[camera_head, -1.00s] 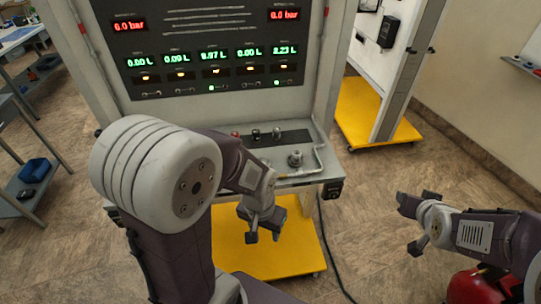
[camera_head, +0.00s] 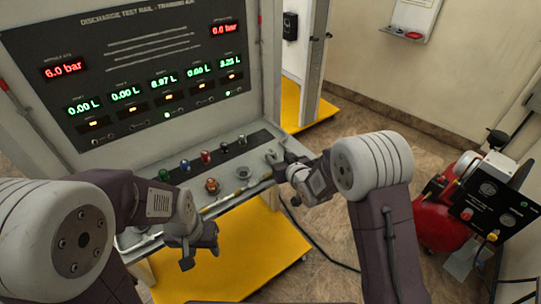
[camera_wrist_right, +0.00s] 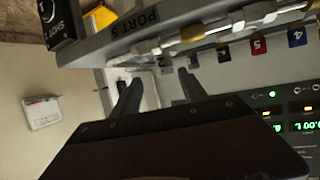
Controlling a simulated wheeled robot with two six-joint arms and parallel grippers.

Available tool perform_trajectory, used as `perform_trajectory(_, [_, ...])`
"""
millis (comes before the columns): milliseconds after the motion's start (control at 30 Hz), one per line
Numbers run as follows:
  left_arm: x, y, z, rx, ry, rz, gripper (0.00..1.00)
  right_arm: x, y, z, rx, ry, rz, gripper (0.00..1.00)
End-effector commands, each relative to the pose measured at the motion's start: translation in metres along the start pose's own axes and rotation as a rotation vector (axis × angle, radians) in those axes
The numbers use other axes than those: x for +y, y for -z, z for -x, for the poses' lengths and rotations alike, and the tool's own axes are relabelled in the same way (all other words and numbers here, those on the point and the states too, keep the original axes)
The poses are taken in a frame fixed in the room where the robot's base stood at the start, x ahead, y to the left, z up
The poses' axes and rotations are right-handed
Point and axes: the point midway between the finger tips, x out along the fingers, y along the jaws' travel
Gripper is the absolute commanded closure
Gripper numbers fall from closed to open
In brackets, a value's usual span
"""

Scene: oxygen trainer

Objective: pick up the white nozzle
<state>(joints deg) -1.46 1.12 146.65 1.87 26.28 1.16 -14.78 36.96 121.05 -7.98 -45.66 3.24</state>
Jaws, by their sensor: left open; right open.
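My right gripper (camera_head: 283,170) is open at the right end of the ledge, right of and nearer than the pale nozzle. Its open fingers (camera_wrist_right: 160,90) show empty in the right wrist view, below the ledge edge. My left gripper (camera_head: 200,250) is open in front of the ledge, over the yellow base.
The display panel (camera_head: 150,75) with red and green readouts rises behind the ledge. An orange-brown fitting (camera_head: 212,186) and a pipe lie along the ledge front (camera_head: 236,192). A red compressor (camera_head: 440,215) stands at the right. A black cable runs across the floor.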

Motion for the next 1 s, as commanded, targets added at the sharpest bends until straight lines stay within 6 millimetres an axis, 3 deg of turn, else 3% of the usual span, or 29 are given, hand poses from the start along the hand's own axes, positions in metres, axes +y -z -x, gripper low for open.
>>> perform_trajectory(133, [0.000,0.001,0.008,0.000,0.000,0.000,0.52,-0.001,0.001,-0.023,-0.001,0.002,0.001,0.49])
perform_trajectory(367, [0.000,0.001,0.012,0.000,0.000,0.001,0.52,0.000,0.002,-0.035,0.000,0.001,0.000,0.49])
perform_trajectory(600, [0.000,0.002,0.024,0.000,0.000,0.000,0.52,-0.001,0.003,-0.075,-0.001,0.000,0.000,0.49])
perform_trajectory(900, [0.000,0.002,0.023,0.000,0.000,0.000,0.52,-0.001,0.002,-0.082,0.000,0.000,0.000,0.49])
perform_trajectory(1000, [0.000,0.002,0.023,0.000,0.000,0.000,0.52,-0.001,0.002,-0.082,0.000,0.000,0.000,0.77])
